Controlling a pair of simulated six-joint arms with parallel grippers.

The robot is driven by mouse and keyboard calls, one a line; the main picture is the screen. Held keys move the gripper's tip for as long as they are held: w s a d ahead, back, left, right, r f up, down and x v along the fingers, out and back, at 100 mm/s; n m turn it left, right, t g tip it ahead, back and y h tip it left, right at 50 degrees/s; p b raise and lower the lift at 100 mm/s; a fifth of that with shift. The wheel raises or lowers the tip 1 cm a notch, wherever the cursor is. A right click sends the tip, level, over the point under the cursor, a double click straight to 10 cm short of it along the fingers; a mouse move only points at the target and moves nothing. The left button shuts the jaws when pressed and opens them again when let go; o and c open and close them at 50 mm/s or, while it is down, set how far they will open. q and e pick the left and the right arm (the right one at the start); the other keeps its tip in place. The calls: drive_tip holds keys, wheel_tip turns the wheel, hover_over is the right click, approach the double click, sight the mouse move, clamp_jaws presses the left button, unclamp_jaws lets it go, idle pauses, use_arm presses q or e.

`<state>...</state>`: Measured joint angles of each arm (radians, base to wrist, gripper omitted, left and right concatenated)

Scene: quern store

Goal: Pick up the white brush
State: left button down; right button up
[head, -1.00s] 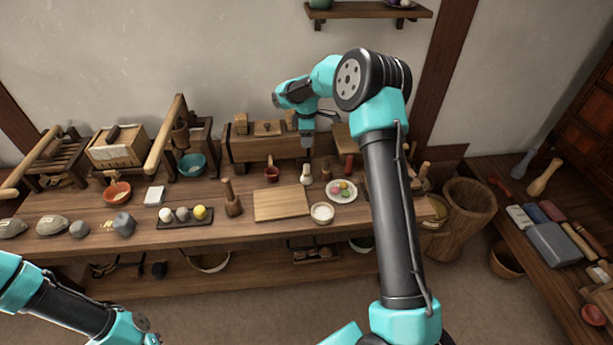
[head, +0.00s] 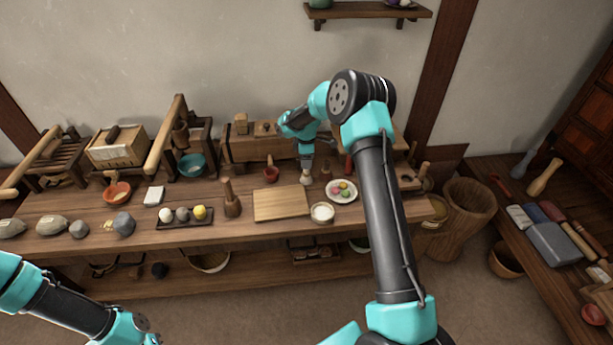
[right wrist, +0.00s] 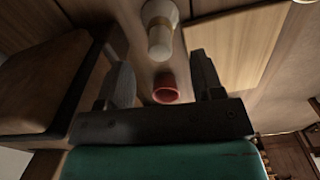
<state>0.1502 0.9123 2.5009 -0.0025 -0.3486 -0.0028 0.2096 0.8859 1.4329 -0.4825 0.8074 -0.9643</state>
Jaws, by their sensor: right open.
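The white brush (head: 306,179) stands on the wooden bench behind the board's right end. In the head view its upper part is hidden by my right gripper (head: 306,167), which is directly over it. In the right wrist view a pale, rounded piece that looks like the brush (right wrist: 160,30) shows beyond the open fingers of my right gripper (right wrist: 162,78). The jaws are apart with nothing held. My left arm shows at the lower left of the head view, but its gripper is not in view.
A wooden board (head: 281,204) lies in front. A plate of coloured sweets (head: 330,192) and white bowl (head: 322,212) are close right. A wooden box (head: 250,148) stands behind.

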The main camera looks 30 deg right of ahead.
sight(306, 173)
drive_tip(key=shift+f, duration=2.6)
drive_tip(key=c, duration=1)
